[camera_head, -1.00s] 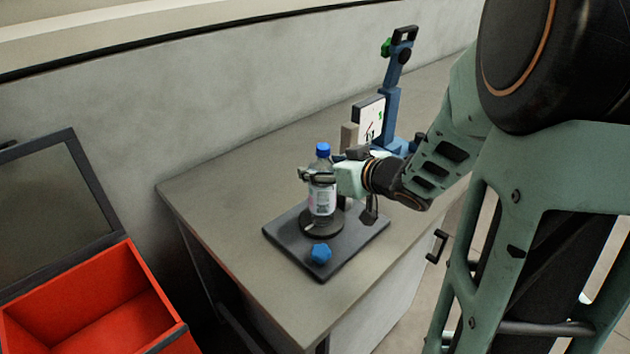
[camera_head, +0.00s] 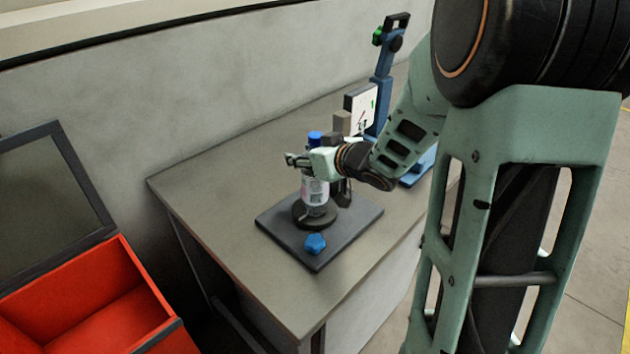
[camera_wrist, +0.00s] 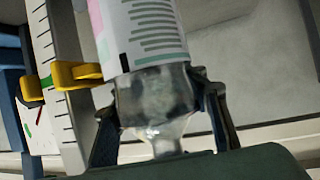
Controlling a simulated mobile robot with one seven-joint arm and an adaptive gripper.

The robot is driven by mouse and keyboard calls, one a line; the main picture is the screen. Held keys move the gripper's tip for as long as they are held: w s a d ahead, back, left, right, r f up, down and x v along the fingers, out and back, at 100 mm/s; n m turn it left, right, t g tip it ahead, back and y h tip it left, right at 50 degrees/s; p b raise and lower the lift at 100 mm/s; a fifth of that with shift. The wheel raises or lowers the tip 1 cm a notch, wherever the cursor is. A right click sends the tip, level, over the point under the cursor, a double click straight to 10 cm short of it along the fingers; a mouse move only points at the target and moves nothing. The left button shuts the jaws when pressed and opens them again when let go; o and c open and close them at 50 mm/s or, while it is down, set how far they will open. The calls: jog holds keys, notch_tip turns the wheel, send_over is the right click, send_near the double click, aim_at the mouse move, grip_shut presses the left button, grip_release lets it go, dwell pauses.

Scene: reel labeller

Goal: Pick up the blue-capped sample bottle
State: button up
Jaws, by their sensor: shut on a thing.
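The sample bottle (camera_head: 315,190) has a blue cap (camera_head: 314,138) and a white printed label. It stands upright over a dark round turntable (camera_head: 300,221); I cannot tell whether its base touches. My gripper (camera_head: 297,160) reaches in from the right, across the bottle's upper part below the cap, hiding that part. In the wrist view the fingers of my gripper (camera_wrist: 162,115) are shut on the bottle (camera_wrist: 150,35), one on each side of its clear part near the label. The cap is not visible there.
A black base plate (camera_head: 345,226) with a blue knob (camera_head: 315,243) carries the turntable on the grey bench (camera_head: 215,185). A blue stand (camera_head: 380,95) with a white dial panel (camera_head: 361,108) rises behind my gripper. An open red bin (camera_head: 80,290) is at lower left.

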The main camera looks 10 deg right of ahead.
grip_shut()
jog(key=shift+w+r, duration=0.1)
jog(key=shift+r, duration=0.2)
dwell(0.6)
